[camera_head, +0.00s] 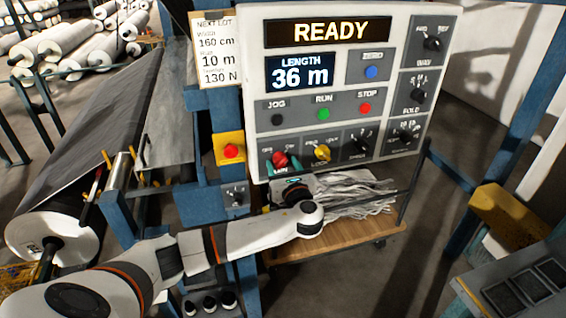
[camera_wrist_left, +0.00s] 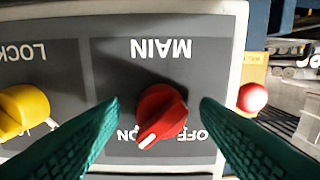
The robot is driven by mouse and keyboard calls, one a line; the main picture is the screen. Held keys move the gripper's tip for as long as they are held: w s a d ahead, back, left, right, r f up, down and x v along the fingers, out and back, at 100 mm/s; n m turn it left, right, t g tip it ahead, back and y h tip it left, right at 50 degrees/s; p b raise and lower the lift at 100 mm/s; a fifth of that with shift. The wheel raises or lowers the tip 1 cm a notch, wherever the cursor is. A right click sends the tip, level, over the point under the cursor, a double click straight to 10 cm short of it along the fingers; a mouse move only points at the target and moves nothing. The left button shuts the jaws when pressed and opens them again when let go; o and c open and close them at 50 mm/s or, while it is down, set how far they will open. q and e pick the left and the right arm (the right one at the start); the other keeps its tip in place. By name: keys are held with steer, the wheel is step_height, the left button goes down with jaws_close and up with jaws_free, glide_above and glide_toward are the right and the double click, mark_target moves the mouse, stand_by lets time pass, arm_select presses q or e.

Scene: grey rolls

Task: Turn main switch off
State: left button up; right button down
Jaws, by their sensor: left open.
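The main switch is a red knob (camera_head: 281,160) at the lower left of the control panel (camera_head: 259,88). In the left wrist view, which shows the panel upside down, the knob (camera_wrist_left: 163,113) sits under the MAIN label. Its white mark points to the lower left, toward the ON label rather than OFF. My left gripper (camera_head: 282,164) is open at the panel, with its teal fingers on either side of the knob. In the wrist view, the left gripper (camera_wrist_left: 160,105) shows a gap between each fingertip and the knob. My right gripper is not in view.
A yellow LOCK knob (camera_head: 322,152) is close beside the main switch. A red button on a yellow box (camera_head: 231,150) is on the other side. The panel display (camera_head: 330,32) reads READY. A wooden cart top (camera_head: 335,240) with pale strips lies below.

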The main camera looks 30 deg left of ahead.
arm_select(q)
steer(key=shift+w+a, duration=0.1)
steer(key=shift+a, duration=0.1)
steer(key=c, duration=1)
